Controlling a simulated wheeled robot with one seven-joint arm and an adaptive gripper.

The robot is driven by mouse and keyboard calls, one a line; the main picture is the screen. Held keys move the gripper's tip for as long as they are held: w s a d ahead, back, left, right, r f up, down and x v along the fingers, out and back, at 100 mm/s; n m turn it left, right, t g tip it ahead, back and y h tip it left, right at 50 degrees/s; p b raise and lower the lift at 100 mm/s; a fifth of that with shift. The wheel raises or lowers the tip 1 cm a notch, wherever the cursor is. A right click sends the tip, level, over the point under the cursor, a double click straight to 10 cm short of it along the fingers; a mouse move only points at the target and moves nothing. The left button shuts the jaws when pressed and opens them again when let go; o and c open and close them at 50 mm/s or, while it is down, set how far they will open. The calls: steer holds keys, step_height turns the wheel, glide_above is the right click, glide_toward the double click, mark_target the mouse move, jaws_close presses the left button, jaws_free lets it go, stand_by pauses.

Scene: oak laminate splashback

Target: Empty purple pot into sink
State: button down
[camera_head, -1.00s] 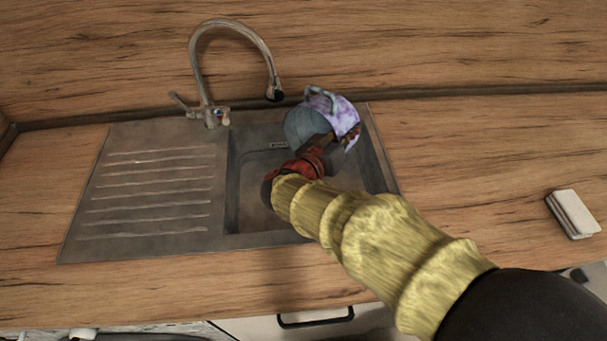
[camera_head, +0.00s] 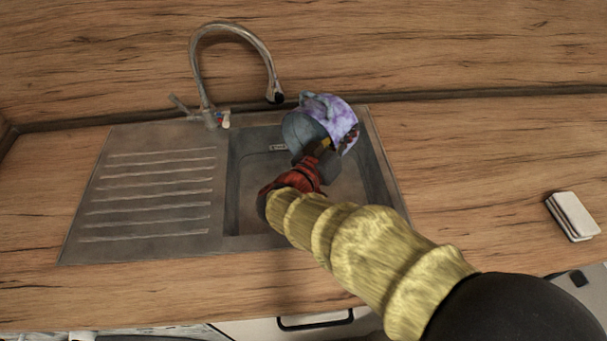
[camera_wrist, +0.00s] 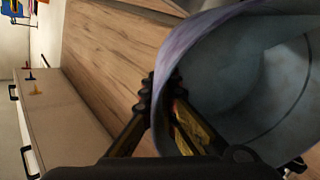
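The purple pot (camera_head: 343,122) is tipped on its side above the right part of the sink basin (camera_head: 248,200). Its grey-blue mouth (camera_head: 301,131) faces left and down in the head view. My gripper (camera_head: 325,150) is shut on the pot's wall near the rim. In the wrist view, the pot's inside (camera_wrist: 255,85) fills the right side and looks empty, though its lower part is cut off. My gripper's fingers (camera_wrist: 170,110) sit against the pot's rim there. No contents show in the visible part of the basin; my arm hides some of it.
A curved faucet (camera_head: 235,30) stands behind the sink, its spout end just left of the pot. A ridged drainboard (camera_head: 150,190) lies left of the basin. A white sponge-like block (camera_head: 572,215) lies on the counter at the right. The counter between is clear.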

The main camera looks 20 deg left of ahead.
mark_target(343, 133)
steer(key=shift+s+a+r+t+h, duration=0.15)
steer(key=shift+s+a+r+t, duration=0.1)
steer(key=shift+s+r+t, duration=0.4)
steer(key=shift+s+a+r+t+h, duration=0.2)
steer(key=shift+s+r+t, duration=0.1)
steer(key=shift+s+t, duration=0.55)
stand_by(0.9)
